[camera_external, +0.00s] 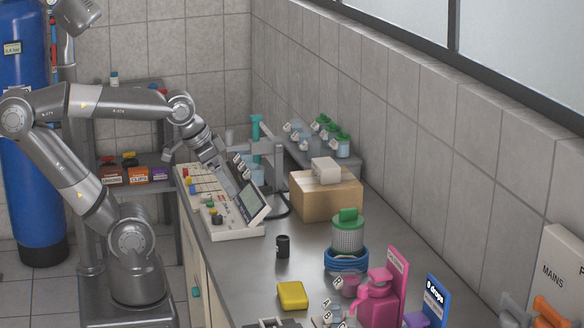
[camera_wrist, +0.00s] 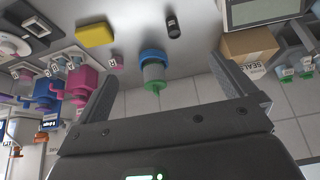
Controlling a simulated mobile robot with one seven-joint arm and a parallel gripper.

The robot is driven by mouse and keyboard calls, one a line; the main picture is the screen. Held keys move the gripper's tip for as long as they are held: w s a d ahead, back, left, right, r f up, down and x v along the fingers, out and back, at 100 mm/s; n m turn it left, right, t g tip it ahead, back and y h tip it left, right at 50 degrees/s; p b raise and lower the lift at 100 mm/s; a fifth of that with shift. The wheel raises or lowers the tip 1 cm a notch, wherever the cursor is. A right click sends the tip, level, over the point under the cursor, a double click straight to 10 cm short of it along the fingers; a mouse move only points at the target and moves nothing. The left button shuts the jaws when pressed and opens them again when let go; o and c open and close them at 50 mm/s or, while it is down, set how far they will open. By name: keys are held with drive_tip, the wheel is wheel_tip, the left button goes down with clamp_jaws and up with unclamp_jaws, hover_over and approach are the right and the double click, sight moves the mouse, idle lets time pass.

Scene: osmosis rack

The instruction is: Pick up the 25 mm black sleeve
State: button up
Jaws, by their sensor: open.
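The black sleeve (camera_external: 282,246), a small dark cylinder with a pale mark, stands upright on the grey bench to the right of the console. It also shows in the wrist view (camera_wrist: 173,26) at the top middle, beyond the fingertips. My gripper (camera_wrist: 167,75) is open, with its two fingers spread and nothing held between them. In the external view my arm reaches over the console at the back left of the sleeve, clear of it; the fingers are hard to make out there.
The console (camera_external: 236,208) with a tilted screen stands left of the sleeve. A yellow block (camera_external: 292,295) lies in front. A green-lidded basket on blue rings (camera_external: 346,259) and a cardboard box (camera_external: 325,194) stand right. Pink bottle (camera_external: 377,299) is at front right. Bare bench surrounds the sleeve.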

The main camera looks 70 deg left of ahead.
drive_tip(key=shift+c, duration=0.6)
drive_tip(key=c, duration=0.8)
drive_tip(key=shift+w, duration=0.15)
drive_tip(key=m+g, duration=0.6)
hover_over(283, 238)
wheel_tip(283, 238, down, 10)
drive_tip(key=f, duration=0.5)
drive_tip(key=shift+w+a+f, duration=0.25)
drive_tip(key=shift+a+f, duration=0.1)
drive_tip(key=shift+s+d+f, duration=0.15)
drive_tip(key=shift+f, duration=1.2)
drive_tip(key=shift+s+d+f, duration=0.1)
drive_tip(key=shift+d+f, duration=0.05)
drive_tip(key=shift+f, duration=1.2)
